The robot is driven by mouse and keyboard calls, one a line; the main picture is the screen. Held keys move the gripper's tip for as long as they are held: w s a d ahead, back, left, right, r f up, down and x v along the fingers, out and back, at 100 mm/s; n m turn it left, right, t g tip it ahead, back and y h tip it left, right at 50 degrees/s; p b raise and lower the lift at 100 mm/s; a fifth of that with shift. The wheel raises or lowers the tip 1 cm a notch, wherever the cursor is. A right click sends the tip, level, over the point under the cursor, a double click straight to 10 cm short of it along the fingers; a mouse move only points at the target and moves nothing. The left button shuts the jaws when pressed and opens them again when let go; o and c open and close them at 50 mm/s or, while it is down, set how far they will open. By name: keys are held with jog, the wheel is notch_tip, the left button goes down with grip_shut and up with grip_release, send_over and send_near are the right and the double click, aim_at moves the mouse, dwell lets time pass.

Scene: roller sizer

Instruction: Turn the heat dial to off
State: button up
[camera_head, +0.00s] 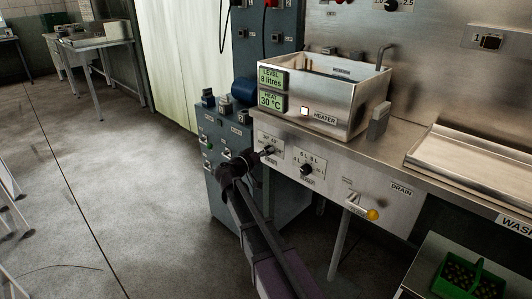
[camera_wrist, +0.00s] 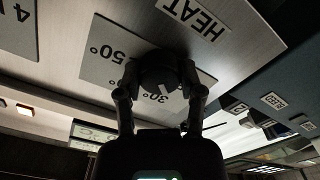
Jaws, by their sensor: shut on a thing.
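The heat dial (camera_wrist: 158,72) is a dark round knob on a light plate below the word HEAT in the wrist view. A pale pointer mark on it is near the 30° label; a 50° label is to its left. My gripper (camera_wrist: 159,80) has a finger on each side of the dial and is shut on it. In the head view my gripper (camera_head: 264,152) is at the dial's plate (camera_head: 276,146) on the counter front, and the dial is largely hidden. The heat display (camera_head: 271,101) reads 30 °C.
A second dial (camera_head: 306,169) sits right of the heat dial. A yellow-knobbed drain lever (camera_head: 372,214) is further right. The metal heater tank (camera_head: 340,98) stands above on the counter. A blue-grey cabinet (camera_head: 224,178) with switches stands close at left. The floor (camera_head: 110,170) at left is open.

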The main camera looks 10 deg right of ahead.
jog(key=n, duration=0.5)
dwell(0.4)
jog(key=o, duration=1.2)
jog(key=shift+c, duration=0.2)
jog(key=shift+a, duration=0.1)
jog(key=v, duration=1.1)
jog(key=shift+s+a, duration=0.25)
jog(key=shift+a, duration=0.1)
jog(key=shift+d, duration=0.15)
